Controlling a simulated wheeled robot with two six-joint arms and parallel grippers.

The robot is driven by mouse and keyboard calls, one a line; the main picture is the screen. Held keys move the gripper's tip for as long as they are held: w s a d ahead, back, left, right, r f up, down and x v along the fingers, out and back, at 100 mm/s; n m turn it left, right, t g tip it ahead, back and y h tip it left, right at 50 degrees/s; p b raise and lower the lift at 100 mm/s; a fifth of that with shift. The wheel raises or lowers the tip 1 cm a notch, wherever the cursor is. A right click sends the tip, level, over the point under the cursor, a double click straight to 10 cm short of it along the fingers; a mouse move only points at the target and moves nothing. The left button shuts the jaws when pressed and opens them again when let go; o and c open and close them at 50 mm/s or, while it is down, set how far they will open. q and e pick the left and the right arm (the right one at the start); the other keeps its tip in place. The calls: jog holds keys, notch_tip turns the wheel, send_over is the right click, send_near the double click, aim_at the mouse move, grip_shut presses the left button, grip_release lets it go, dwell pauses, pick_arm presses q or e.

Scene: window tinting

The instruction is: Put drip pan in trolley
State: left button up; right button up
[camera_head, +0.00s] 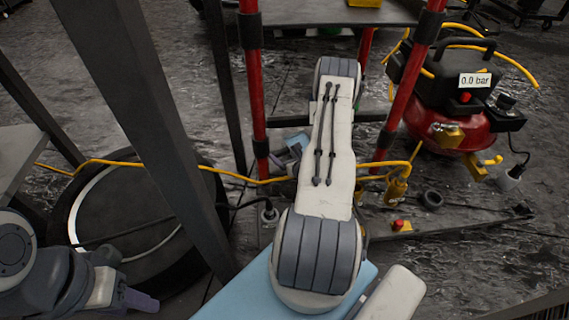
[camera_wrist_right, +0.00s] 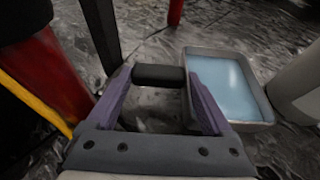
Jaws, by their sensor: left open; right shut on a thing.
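In the right wrist view, a shallow rectangular tray (camera_wrist_right: 228,85) with a grey rim and light-blue inside lies to the right of my fingers; it looks like the drip pan, but I cannot be sure. My right gripper (camera_wrist_right: 160,92) is shut on a short black cylinder (camera_wrist_right: 158,75), whose ends meet its purple fingers. In the head view my right arm hides most of that gripper (camera_head: 296,144). My left gripper (camera_head: 132,296) is open at the lower left. A frame with red posts (camera_head: 252,80) and a grey top shelf (camera_head: 325,12) appears to be the trolley.
A red and black compressor (camera_head: 455,105) reading 0.0 bar stands at the right. A yellow hose (camera_head: 125,163) crosses the scene. A large black tyre (camera_head: 178,240) lies at the left behind a dark post (camera_head: 150,120). The floor at the lower right is mostly clear.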

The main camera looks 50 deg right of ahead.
jog(key=shift+f+b, duration=0.8)
jog(key=shift+f, duration=0.65)
jog(key=shift+f, duration=0.1)
jog(key=shift+f, duration=0.15)
jog(key=o, duration=1.2)
jog(key=shift+r, duration=0.25)
jog(key=p+v, duration=0.7)
jog(key=v, duration=0.4)
jog(key=shift+s+r+p, duration=0.15)
jog(key=shift+p, duration=0.15)
jog(key=shift+s+a, duration=0.1)
jog(key=shift+s, duration=0.25)
